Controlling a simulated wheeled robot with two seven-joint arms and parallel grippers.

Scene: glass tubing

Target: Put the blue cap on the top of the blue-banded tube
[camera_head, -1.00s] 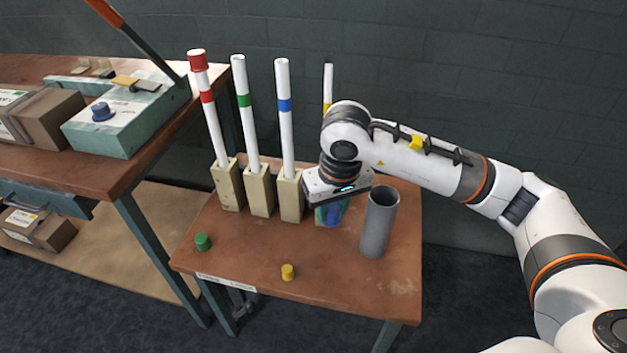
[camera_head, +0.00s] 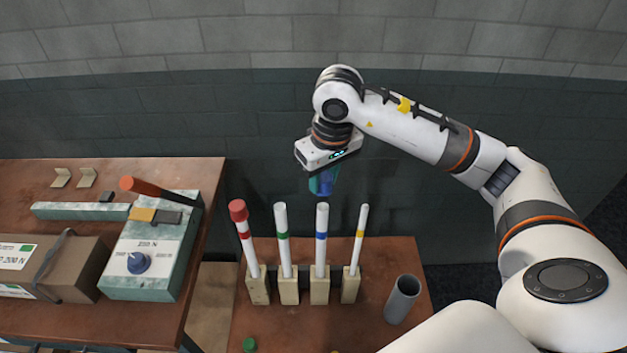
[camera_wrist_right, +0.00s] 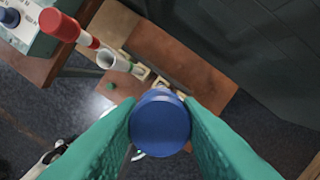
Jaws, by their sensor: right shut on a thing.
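My right gripper (camera_head: 322,184) is shut on the blue cap (camera_wrist_right: 160,122), which shows between its green fingers in the right wrist view. In the head view the gripper points down and appears above the top of the blue-banded tube (camera_head: 321,240), apart from it. That tube is white and stands upright in a wooden block (camera_head: 320,287). Its top is open. In the wrist view the cap covers most of what lies below, so I cannot tell how well they line up. My left gripper is not in view.
A red-capped tube (camera_head: 243,230), a green-banded tube (camera_head: 282,238) and a yellow-banded tube (camera_head: 359,238) stand in the same row. A grey cylinder (camera_head: 402,300) stands at right. A green cap (camera_head: 249,345) lies in front. A bench with a tester (camera_head: 155,248) is at left.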

